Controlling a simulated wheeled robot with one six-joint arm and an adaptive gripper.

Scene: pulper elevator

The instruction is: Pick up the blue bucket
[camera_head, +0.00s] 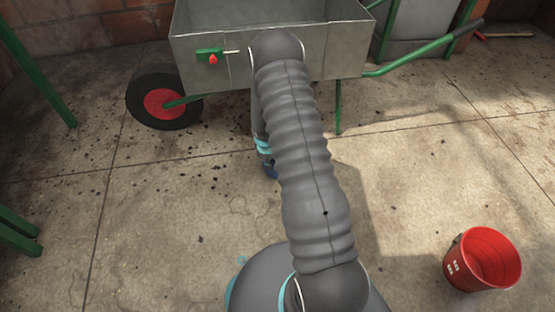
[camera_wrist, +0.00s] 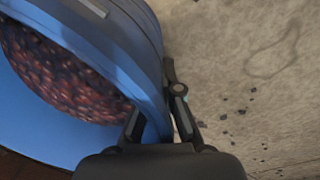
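The blue bucket (camera_wrist: 110,50) fills the left of the wrist view, with a pile of dark red berries (camera_wrist: 60,75) inside. My gripper (camera_wrist: 158,105) is at its rim, with the fingers spread apart. Part of the blue wall shows between the fingers, and the right finger is on the outer side, near a dark lug (camera_wrist: 170,70) on the bucket. I see no clear closing on the wall. In the head view my arm hides my gripper and nearly all of that spot; only a small dark blue patch shows beside the arm.
A grey metal wheelbarrow (camera_head: 205,55) with a black and red wheel (camera_head: 163,100) and green handles stands ahead. A red bucket (camera_head: 483,260) stands on the floor at the lower right. Green metal legs (camera_head: 40,75) are at the left. The concrete floor between is mostly clear, with scattered dark bits.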

